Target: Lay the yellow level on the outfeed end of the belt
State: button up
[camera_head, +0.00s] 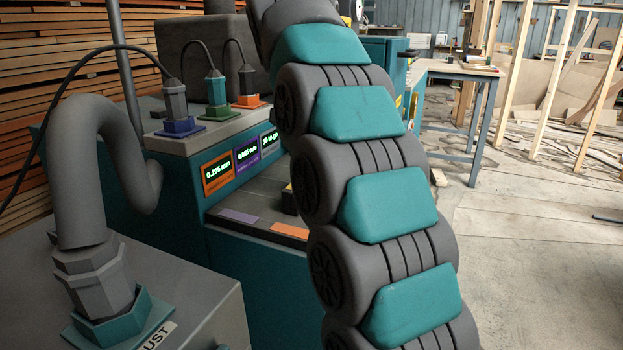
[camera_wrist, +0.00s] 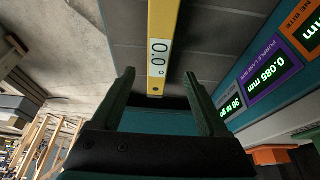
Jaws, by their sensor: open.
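The yellow level (camera_wrist: 162,25) shows in the wrist view as a straight bar with a white readout of 0.0°. It extends from the top edge down between the fingers, over a grey surface. My gripper (camera_wrist: 159,76) is open, with one finger on each side of the level's near end. I cannot tell whether the fingers are level with the bar or above it. In the head view my arm hides the gripper and most of the level. The grey belt top (camera_head: 262,195) shows left of my arm; which end is the outfeed is unclear.
A teal machine housing carries small displays (camera_head: 218,173) and several coloured plugs (camera_head: 182,127) with cables. Purple (camera_head: 240,216) and orange (camera_head: 290,229) patches mark the belt's near edge. A grey cabinet (camera_head: 200,305) with a thick hose stands front left. Open floor (camera_head: 530,240) lies right.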

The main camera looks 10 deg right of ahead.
jog(key=shift+s+p+x, duration=0.2)
jog(key=shift+x, duration=1.55)
jog(key=shift+s+p+x, duration=0.2)
jog(key=shift+x, duration=1.55)
jog(key=shift+f, duration=0.15)
jog(key=shift+a, duration=0.1)
grip_shut()
